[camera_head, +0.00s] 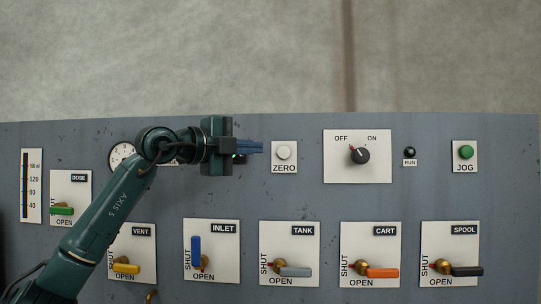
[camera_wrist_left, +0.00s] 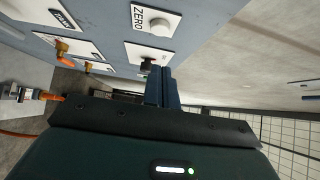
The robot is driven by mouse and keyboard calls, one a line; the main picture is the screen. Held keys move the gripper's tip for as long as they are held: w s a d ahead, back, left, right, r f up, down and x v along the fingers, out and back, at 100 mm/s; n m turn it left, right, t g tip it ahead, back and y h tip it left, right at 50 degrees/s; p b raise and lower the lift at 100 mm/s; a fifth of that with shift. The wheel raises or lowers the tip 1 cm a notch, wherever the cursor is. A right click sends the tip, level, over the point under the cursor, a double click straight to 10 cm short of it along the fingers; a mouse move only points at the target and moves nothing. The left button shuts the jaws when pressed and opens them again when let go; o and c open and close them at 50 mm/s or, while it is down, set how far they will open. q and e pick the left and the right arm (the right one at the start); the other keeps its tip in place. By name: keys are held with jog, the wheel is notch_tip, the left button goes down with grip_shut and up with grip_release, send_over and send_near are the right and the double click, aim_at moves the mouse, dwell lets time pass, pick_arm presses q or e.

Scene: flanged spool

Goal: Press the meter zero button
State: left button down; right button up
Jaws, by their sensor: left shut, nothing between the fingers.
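The zero button (camera_head: 284,152) is a round white cap on a white plate labelled ZERO, on the grey panel. It also shows near the top of the left wrist view (camera_wrist_left: 160,27), uncovered. My left gripper (camera_head: 262,147) is shut and empty, its blue fingers pointing right. In the head view the fingertips are just left of the ZERO plate, apart from the cap. In the left wrist view the shut fingers (camera_wrist_left: 162,72) are below the button, with a clear space between. How far they stand off the panel I cannot tell. My right gripper is not in view.
Right of ZERO are the OFF/ON knob (camera_head: 360,155), the dark RUN lamp (camera_head: 409,152) and the green JOG button (camera_head: 466,152). Below is a row of levers, including the blue INLET (camera_head: 196,251) and grey TANK (camera_head: 296,271). My arm partly covers a round gauge (camera_head: 120,153).

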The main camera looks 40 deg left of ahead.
pick_arm(q)
jog(key=shift+b+v, duration=0.3)
jog(key=shift+v, duration=1.7)
jog(key=shift+d+r, duration=0.1)
jog(key=shift+d, duration=0.1)
